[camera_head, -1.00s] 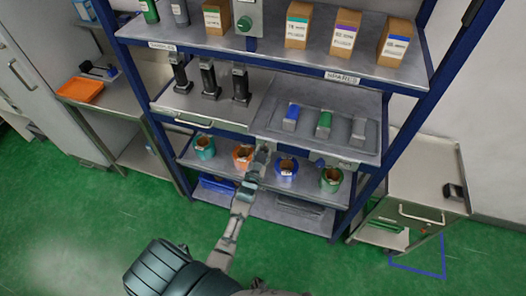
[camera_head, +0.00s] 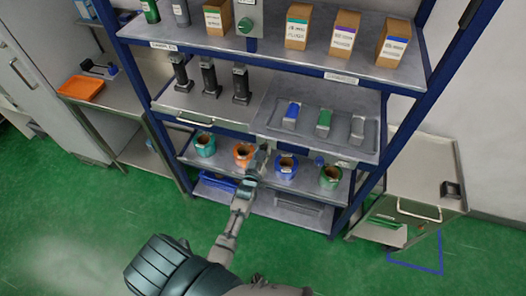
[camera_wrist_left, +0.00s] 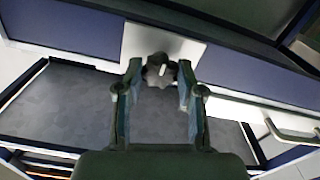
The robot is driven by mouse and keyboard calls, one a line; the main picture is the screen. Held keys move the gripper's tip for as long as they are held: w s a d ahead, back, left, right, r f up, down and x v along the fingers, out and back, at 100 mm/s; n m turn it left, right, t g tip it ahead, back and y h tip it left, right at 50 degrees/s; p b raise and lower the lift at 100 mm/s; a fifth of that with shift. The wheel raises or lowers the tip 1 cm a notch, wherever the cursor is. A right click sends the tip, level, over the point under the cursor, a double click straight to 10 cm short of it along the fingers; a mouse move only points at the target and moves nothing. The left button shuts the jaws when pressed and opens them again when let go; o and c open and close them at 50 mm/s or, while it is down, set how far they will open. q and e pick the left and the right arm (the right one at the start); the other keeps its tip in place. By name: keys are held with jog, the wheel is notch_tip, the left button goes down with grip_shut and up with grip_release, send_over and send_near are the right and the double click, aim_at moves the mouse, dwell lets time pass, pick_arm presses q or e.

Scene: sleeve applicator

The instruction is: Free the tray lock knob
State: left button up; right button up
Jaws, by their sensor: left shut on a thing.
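The tray lock knob (camera_wrist_left: 158,70) is dark grey and lobed, with a pale mark on its face. In the left wrist view it sits on a light plate (camera_wrist_left: 188,48) on the blue shelf beam. My left gripper (camera_wrist_left: 159,78) has a finger on each side of it and is shut on it. In the head view the left gripper (camera_head: 262,152) reaches in under the front edge of the grey tray (camera_head: 372,150), hiding the knob. My right gripper is not in view.
Several coloured pots, including an orange one (camera_head: 243,153) and a blue one (camera_head: 286,167), stand on the shelf beside my left gripper. Dark upright tools (camera_head: 209,80) stand on the left drawer. A metal cart (camera_head: 425,185) is at right. The green floor in front is clear.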

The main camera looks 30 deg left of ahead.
pick_arm(q)
jog(key=shift+s+d+f, duration=0.1)
jog(key=shift+f, duration=0.4)
jog(key=o, duration=1.1)
jog(key=shift+o, duration=0.2)
jog(key=shift+r, duration=0.2)
jog(key=v, duration=1.1)
jog(key=shift+s, duration=0.35)
